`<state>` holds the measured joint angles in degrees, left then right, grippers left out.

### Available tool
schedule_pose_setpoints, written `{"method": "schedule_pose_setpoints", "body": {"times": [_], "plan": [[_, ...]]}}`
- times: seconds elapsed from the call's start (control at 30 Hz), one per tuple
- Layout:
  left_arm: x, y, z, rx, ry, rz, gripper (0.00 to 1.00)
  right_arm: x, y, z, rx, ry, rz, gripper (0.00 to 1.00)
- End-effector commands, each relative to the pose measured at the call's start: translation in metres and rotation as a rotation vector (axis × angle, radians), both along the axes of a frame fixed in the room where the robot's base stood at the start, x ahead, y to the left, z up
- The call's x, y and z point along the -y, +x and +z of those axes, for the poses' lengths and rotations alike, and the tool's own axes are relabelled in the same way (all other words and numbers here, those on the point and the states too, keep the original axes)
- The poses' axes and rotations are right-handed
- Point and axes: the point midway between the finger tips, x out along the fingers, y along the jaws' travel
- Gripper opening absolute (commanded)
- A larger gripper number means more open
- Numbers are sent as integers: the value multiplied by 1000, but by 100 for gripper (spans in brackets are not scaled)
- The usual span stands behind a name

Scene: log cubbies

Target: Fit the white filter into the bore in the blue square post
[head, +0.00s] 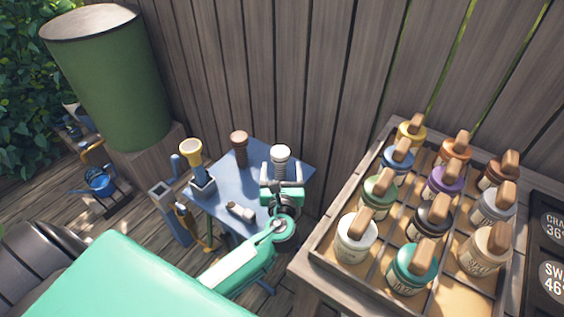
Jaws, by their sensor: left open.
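A white ribbed cylinder (280,155), which looks like the white filter, stands upright at the back right of the small blue table. My left gripper (281,174) is open at its near side, a finger to the left and right of its lower part. I cannot tell whether they touch it. The gripper hides the cylinder's base. The blue square post (168,215) stands at the table's left side, with a dark opening in its light top. My right gripper is not in view.
On the blue table (222,192) are a brown ribbed cylinder (240,150), a yellow-topped piece (192,152) in a blue-grey block (202,187) and a small pale piece (241,211) lying down. A wooden tray (322,247) of jars stands right. A fence is behind.

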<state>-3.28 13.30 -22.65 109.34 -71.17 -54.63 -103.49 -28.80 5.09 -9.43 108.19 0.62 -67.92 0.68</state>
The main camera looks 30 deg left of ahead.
Motion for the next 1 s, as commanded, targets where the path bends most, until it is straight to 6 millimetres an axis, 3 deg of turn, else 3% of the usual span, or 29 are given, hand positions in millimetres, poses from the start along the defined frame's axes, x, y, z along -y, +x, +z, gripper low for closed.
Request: {"method": "schedule_pose_setpoints", "body": {"times": [0.1,0.37,0.6,0.93,1.0], "plan": [[-10,17,1,1,0,2,74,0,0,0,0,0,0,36],[-20,35,1,2,-1,2,74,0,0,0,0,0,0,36],[-38,65,1,1,-3,2,74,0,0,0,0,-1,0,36],[-42,72,0,-1,-5,1,74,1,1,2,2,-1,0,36],[-42,72,0,-1,-5,1,60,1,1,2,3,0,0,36]]}}
